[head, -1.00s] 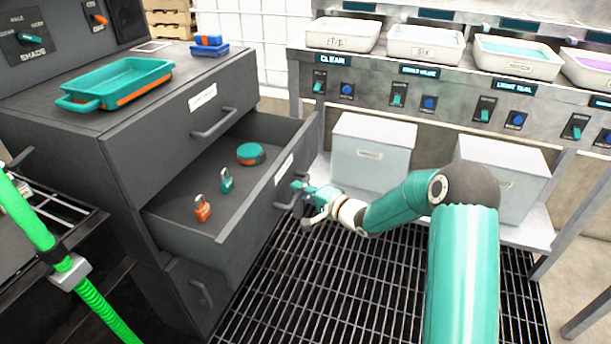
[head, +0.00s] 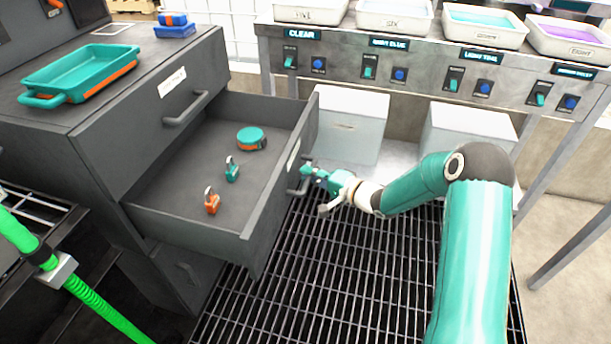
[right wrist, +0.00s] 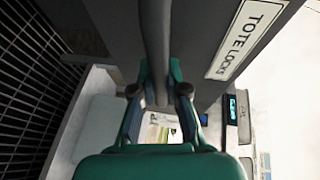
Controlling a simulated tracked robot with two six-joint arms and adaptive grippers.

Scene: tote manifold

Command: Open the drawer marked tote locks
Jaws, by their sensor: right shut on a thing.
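The drawer marked tote locks (head: 262,215) stands well out of the dark grey cabinet. Its label (right wrist: 246,38) reads TOTE LOCKS in the right wrist view. Inside lie an orange padlock (head: 212,203), a teal padlock (head: 232,170) and a round teal and orange case (head: 251,138). My right gripper (head: 308,178) is at the drawer front, shut on the drawer's bar handle (right wrist: 156,45). In the right wrist view its two fingers (right wrist: 160,95) close around the bar. My left gripper is not in view.
A closed drawer (head: 150,115) is above. White bins (head: 350,125) stand under the dye bench at right. A green hose (head: 95,300) runs at lower left. Grated floor lies before the drawer.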

